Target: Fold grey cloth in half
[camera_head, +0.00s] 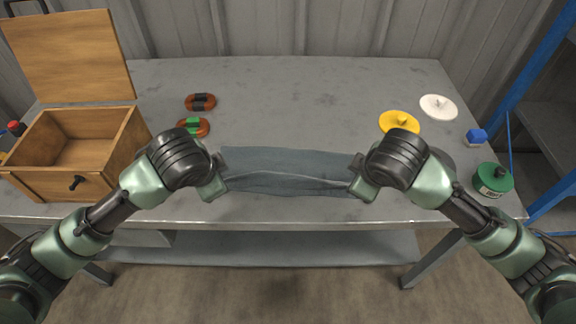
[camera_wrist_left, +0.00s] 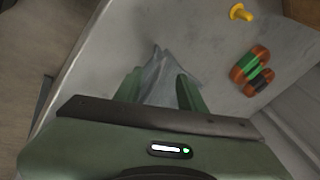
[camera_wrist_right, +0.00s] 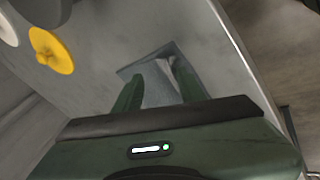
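The grey-blue cloth (camera_head: 285,163) lies near the table's front edge, between my two grippers, with a pale wavy edge or crease running across its front part. My left gripper (camera_head: 217,177) is at its left end. In the left wrist view (camera_wrist_left: 160,88) its fingers stand apart, with cloth between them. My right gripper (camera_head: 360,178) is at its right end. In the right wrist view (camera_wrist_right: 158,86) its fingers also stand apart with cloth between them. The cloth's ends are partly hidden by the grippers in the head view.
An open wooden box (camera_head: 75,150) stands at the left. A yellow disc (camera_head: 399,122), white disc (camera_head: 439,107), blue block (camera_head: 476,136) and green canister (camera_head: 493,179) are at the right. The table's back middle is clear.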

